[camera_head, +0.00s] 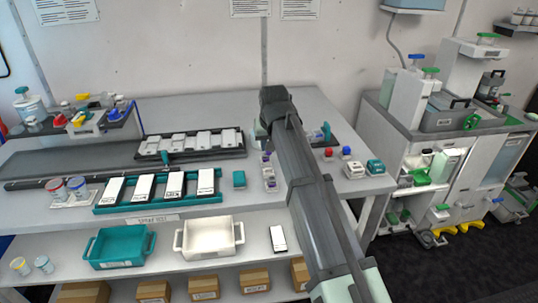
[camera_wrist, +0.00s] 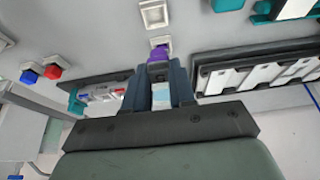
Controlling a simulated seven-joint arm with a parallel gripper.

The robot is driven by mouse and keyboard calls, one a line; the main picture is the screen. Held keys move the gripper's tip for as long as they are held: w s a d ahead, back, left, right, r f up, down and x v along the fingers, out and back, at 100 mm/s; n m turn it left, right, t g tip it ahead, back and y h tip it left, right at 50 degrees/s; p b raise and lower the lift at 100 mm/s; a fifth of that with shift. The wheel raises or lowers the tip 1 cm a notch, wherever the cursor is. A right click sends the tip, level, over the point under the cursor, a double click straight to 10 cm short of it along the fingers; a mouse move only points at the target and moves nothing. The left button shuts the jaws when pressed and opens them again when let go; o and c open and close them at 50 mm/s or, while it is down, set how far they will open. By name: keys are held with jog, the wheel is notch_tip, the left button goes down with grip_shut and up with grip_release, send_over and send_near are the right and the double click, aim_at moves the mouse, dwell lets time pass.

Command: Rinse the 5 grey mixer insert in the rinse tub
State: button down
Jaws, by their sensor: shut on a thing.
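My gripper (camera_wrist: 160,85) is shut on a small pale piece (camera_wrist: 161,97) with a light-blue patch. A purple part (camera_wrist: 158,54) shows just beyond the fingertips; I cannot tell if it belongs to the held piece. It lies at a white square socket (camera_wrist: 160,42), with another socket (camera_wrist: 154,14) beyond. In the head view my arm hides the gripper; white sockets with purple pieces (camera_head: 267,172) stand just left of the arm. I cannot pick out a grey mixer insert marked 5. No tub is readably marked as the rinse tub; a grey tub (camera_head: 450,120) sits on the right-hand cabinet.
A teal tray with white cartridges (camera_head: 160,203) and a black rack (camera_head: 190,156) lie on the bench. A teal bin (camera_head: 120,262) and a white bin (camera_head: 208,252) stand on the lower shelf. Red and blue capped items (camera_head: 347,153) sit right of my arm.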

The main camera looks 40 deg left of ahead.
jog(key=shift+r, duration=0.5)
jog(key=shift+w+d+r, duration=0.15)
jog(key=shift+w+d, duration=0.05)
jog(key=shift+w, duration=0.05)
jog(key=w+a+r+n+g, duration=0.1)
jog(key=w+a+r+n, duration=0.15)
jog(key=w+a, duration=1.15)
jog(key=shift+w+d+f+n+g+y, duration=0.15)
jog(key=shift+f+n+g+y, duration=0.15)
jog(key=shift+f+n, duration=0.8)
jog(key=shift+w+d+f+n+g+y, duration=0.1)
jog(key=shift+f+n+g+y, duration=0.15)
jog(key=shift+f+n, duration=0.75)
jog(key=shift+f+m, duration=0.35)
jog(key=shift+f, duration=0.2)
